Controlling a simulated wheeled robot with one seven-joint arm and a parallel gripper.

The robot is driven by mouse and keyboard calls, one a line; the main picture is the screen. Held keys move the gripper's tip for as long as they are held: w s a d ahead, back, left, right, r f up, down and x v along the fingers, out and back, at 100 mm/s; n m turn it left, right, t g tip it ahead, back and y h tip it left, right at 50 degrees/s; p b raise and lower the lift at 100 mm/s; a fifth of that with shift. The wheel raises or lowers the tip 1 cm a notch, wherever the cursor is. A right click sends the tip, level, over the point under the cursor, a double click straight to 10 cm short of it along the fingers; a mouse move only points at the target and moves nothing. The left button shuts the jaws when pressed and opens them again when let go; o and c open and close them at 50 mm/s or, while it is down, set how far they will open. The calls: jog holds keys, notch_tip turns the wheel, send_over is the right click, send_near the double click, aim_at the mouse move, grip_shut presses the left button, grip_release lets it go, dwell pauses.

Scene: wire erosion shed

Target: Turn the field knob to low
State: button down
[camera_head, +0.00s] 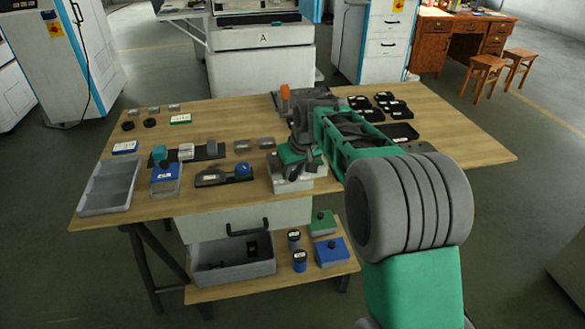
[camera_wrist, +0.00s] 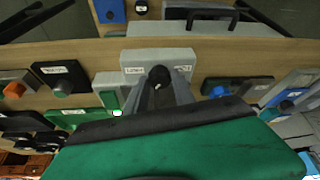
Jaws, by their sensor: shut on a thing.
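A light grey box (camera_wrist: 190,60) stands near the front edge of the bench, with a white label on each side of a dark round knob (camera_wrist: 158,75). The label print is too small to read surely. My gripper (camera_wrist: 159,82) is shut on this knob, which appears to be the field knob; the fingers hide part of it, and its pointer direction cannot be told. In the head view the grey box (camera_head: 300,184) shows below my gripper (camera_head: 291,170), and the knob is hidden there by the fingers and arm.
On the wooden bench (camera_head: 230,120), a black device with a blue knob (camera_head: 243,169) stands left of the box. A grey tray (camera_head: 107,187) is at far left. Several black trays (camera_head: 385,103) lie at the back right. The bench's right end is clear.

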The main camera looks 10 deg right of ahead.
jog(key=n+p, duration=0.1)
jog(key=n, duration=0.1)
jog(key=n+y+p, duration=0.2)
jog(key=n, duration=0.1)
jog(key=shift+w+d+r+n+g, duration=0.2)
jog(key=shift+d+n+g, duration=0.1)
jog(key=shift+g, duration=0.1)
jog(key=n+p, duration=0.1)
jog(key=n, duration=0.1)
jog(key=n+g+y+p, duration=0.1)
jog(key=n+p, duration=0.1)
jog(key=n, duration=0.1)
jog(key=shift+w+f+g, duration=0.1)
jog(key=shift+g, duration=0.2)
jog(key=c, duration=1.1)
grip_release()
jog(key=shift+f, duration=0.1)
jog(key=shift+o, duration=0.2)
jog(key=shift+f, duration=0.1)
